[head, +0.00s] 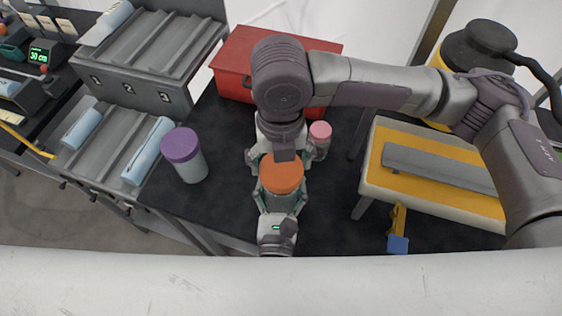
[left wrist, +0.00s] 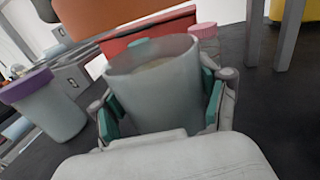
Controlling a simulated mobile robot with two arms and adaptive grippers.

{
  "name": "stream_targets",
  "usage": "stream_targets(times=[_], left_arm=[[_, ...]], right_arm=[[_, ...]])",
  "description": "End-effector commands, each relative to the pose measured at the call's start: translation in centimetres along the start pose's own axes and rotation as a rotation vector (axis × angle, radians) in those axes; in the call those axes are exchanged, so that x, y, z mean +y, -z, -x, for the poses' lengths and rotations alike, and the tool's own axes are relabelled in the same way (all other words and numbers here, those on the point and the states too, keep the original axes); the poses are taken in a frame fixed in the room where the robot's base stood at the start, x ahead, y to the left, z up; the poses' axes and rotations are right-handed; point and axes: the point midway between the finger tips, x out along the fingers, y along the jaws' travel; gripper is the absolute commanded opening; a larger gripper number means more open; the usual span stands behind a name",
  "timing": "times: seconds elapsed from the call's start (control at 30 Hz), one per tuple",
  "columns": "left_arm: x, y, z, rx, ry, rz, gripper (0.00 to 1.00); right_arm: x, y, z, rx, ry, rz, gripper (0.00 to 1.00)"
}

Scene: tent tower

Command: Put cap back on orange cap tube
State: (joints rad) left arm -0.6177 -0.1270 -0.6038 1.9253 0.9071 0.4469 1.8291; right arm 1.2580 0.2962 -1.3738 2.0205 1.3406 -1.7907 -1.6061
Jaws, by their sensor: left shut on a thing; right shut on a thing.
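The orange cap (head: 281,172) is held by my right gripper (head: 280,160), which reaches down over it from above. The grey-blue tube (head: 281,203) is below the cap, shut in my left gripper (head: 280,196). In the left wrist view the tube (left wrist: 155,90) shows an open top and is held between teal finger pads (left wrist: 160,112). The orange cap (left wrist: 130,18) shows there above the tube's rim, with a gap between them. The cap hides the tube's mouth in the head view.
A purple-capped tube (head: 186,158) stands on the dark table (head: 225,215) to the left. A pink-capped tube (head: 319,140) stands behind and right of the grippers. A red box (head: 234,70) is at the back. A yellow-and-white stand (head: 430,200) is at the right.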

Motion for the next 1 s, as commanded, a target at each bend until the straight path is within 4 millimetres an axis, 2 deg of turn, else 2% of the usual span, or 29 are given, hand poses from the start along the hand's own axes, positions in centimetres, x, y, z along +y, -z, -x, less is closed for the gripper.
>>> stream_targets(times=[0.1,0.63,1.0], left_arm=[[0.0,0.0,0.0,0.0,0.0,0.0,0.12],[0.0,0.0,0.0,-0.001,0.0,0.0,0.12],[0.0,0.0,0.0,-0.001,0.0,0.0,0.12]], right_arm=[[0.0,0.0,-1.0,0.001,-0.001,0.0,0.7],[0.0,0.0,-1.2,0.0,0.0,0.0,0.7],[0.0,0.0,-2.9,0.001,-0.001,-0.001,0.7]])
